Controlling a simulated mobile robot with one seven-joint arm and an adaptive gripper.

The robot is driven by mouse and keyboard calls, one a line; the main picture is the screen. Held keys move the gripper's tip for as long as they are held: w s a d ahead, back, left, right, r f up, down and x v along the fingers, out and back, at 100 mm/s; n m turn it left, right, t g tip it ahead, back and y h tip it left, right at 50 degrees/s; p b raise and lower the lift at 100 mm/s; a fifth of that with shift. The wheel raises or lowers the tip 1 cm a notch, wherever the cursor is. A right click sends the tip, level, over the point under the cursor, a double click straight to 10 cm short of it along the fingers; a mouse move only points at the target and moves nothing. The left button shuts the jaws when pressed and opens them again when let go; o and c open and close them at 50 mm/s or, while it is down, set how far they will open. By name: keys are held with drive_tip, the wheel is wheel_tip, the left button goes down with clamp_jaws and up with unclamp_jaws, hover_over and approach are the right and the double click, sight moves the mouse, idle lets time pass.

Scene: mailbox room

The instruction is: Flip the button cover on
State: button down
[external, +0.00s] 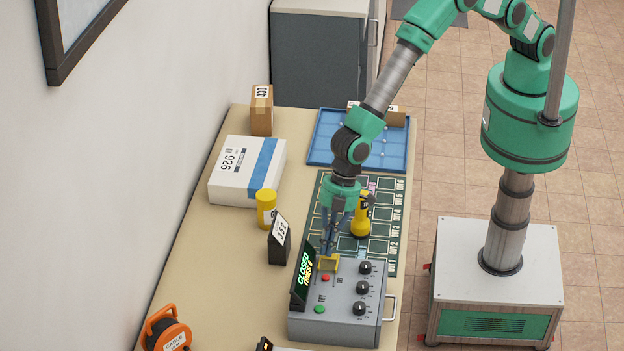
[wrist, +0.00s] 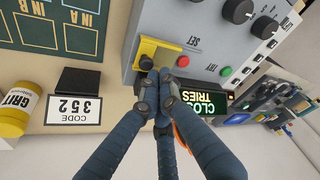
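The grey control box (external: 340,303) stands at the near end of the table. Its yellow button cover (external: 328,263) stands raised, with the red button (external: 325,278) exposed beside it. In the wrist view the yellow cover (wrist: 158,50) is at the box's corner and the red button (wrist: 183,61) is to its right, near the word SET. My gripper (external: 327,252) points down at the cover. In the wrist view its blue fingertips (wrist: 159,82) are together, close to the cover's lower edge. I cannot tell whether they touch it. Nothing shows between them.
A lit display (external: 304,273) reading CLOSED stands on the box's left edge. A green button (external: 319,309) and black knobs (external: 363,287) are on its top. A yellow flashlight (external: 361,218), a code sign (external: 279,240) and a yellow jar (external: 266,209) stand nearby.

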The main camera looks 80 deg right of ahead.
sight(319, 267)
drive_tip(key=shift+w+a+r+b, duration=0.25)
drive_tip(key=shift+w+a, duration=0.2)
drive_tip(key=shift+a, duration=0.4)
drive_tip(key=shift+w+a+r+b, duration=0.15)
drive_tip(key=shift+w+a+b, duration=0.25)
drive_tip(key=shift+a, duration=0.45)
drive_tip(key=shift+r, duration=0.35)
drive_tip(key=v, duration=0.9)
drive_tip(key=shift+d+r+b, duration=0.15)
drive_tip(key=shift+r+b, duration=0.05)
drive_tip(key=shift+b, duration=0.2)
